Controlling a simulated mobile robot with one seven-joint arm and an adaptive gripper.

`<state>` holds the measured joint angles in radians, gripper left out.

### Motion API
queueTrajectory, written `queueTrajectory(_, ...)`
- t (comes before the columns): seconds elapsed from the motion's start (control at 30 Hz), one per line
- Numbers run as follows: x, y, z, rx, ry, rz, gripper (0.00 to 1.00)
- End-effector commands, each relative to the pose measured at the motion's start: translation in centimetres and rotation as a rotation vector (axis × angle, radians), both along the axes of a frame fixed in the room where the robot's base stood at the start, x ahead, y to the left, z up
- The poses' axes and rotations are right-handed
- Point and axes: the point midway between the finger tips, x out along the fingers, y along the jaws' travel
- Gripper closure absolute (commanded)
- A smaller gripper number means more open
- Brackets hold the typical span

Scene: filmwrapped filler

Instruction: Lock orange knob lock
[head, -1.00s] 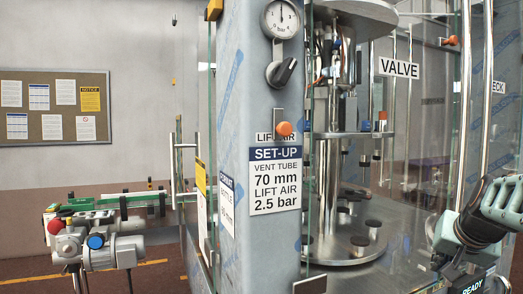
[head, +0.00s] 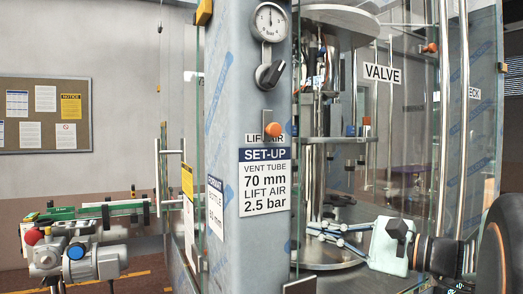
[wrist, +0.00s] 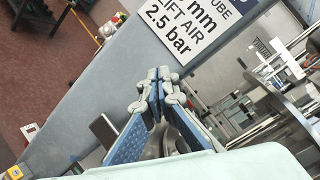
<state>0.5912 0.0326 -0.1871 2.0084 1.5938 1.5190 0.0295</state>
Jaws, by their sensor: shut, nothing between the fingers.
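An orange knob (head: 273,129) sits on a small metal bracket on the front of the grey column, over the LIFT AIR label (head: 258,138). Another orange knob (head: 430,47) is at the upper right, near the VALVE sign (head: 382,73). My gripper (head: 310,229) is at the lower right of the column, below and right of the first knob, with its fingers pointing left. In the wrist view my gripper (wrist: 157,76) is shut and empty, its tips near the SET-UP sign (wrist: 190,25). Neither orange knob can be made out in the wrist view.
A pressure gauge (head: 269,22) and black rotary handle (head: 270,74) are above the first knob. Glass panels and upright steel bars (head: 443,120) enclose the filler at right. A conveyor (head: 100,208) and motor (head: 95,262) stand at left.

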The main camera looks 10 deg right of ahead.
Motion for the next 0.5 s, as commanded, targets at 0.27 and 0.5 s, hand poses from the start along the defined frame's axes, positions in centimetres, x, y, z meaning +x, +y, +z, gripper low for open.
queueTrajectory(0.27,-2.0,-2.2,7.3,0.327,-0.225,0.012,1.00)
queueTrajectory(0.5,-3.3,-3.5,9.7,0.425,-0.317,0.018,1.00)
